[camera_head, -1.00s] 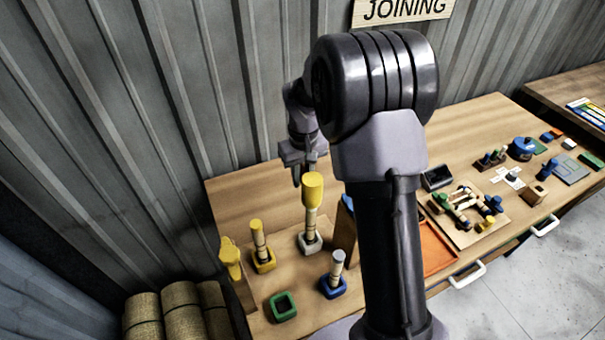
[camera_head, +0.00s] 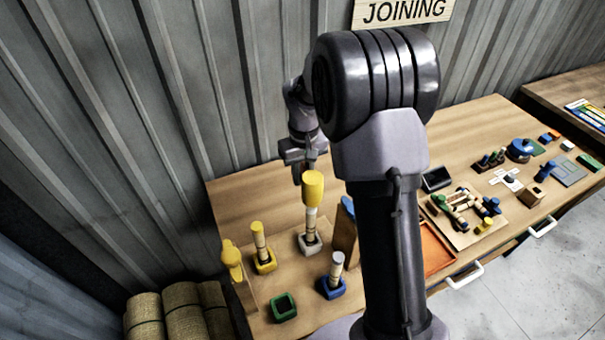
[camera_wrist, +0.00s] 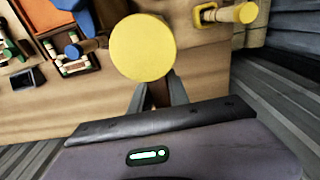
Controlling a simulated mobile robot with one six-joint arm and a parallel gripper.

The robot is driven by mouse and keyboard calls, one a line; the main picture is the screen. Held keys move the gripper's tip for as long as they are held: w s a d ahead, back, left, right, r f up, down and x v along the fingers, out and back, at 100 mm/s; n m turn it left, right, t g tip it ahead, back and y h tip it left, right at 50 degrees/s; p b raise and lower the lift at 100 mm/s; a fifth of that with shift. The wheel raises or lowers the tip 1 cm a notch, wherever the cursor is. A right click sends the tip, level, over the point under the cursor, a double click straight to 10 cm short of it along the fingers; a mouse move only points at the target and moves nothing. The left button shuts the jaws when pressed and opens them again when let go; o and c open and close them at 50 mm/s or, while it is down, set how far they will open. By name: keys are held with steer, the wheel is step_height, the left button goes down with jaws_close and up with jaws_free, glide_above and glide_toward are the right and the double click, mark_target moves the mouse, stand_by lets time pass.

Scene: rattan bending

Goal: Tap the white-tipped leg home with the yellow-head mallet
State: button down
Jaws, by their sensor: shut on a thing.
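My gripper (camera_head: 299,165) is shut on the handle of the yellow-head mallet (camera_head: 313,187). In the wrist view the round yellow mallet head (camera_wrist: 142,47) fills the space in front of the fingers (camera_wrist: 158,95). In the head view the head is right above the white-tipped leg (camera_head: 311,222), which stands upright in a white socket (camera_head: 309,245). The head overlaps the leg's top, so I cannot tell whether they touch. In the wrist view the leg is hidden behind the mallet head.
A yellow-tipped leg (camera_head: 259,236) stands in a yellow socket (camera_head: 264,262) to the left. A grey-tipped leg (camera_head: 337,264) stands in a blue socket (camera_head: 333,288) in front. An empty green socket (camera_head: 283,307) is near the front edge. A wooden block (camera_head: 345,235) stands close on the right.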

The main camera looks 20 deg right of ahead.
step_height(320, 180, down, 4)
steer(key=b, duration=0.3)
step_height(320, 180, up, 4)
steer(key=p, duration=0.4)
steer(key=shift+r, duration=0.25)
steer(key=shift+f, duration=0.1)
steer(key=shift+f, duration=0.1)
steer(key=shift+w+f+b, duration=0.1)
steer(key=shift+f+b, duration=0.2)
steer(key=shift+f, duration=0.05)
steer(key=shift+f, duration=0.4)
stand_by(0.6)
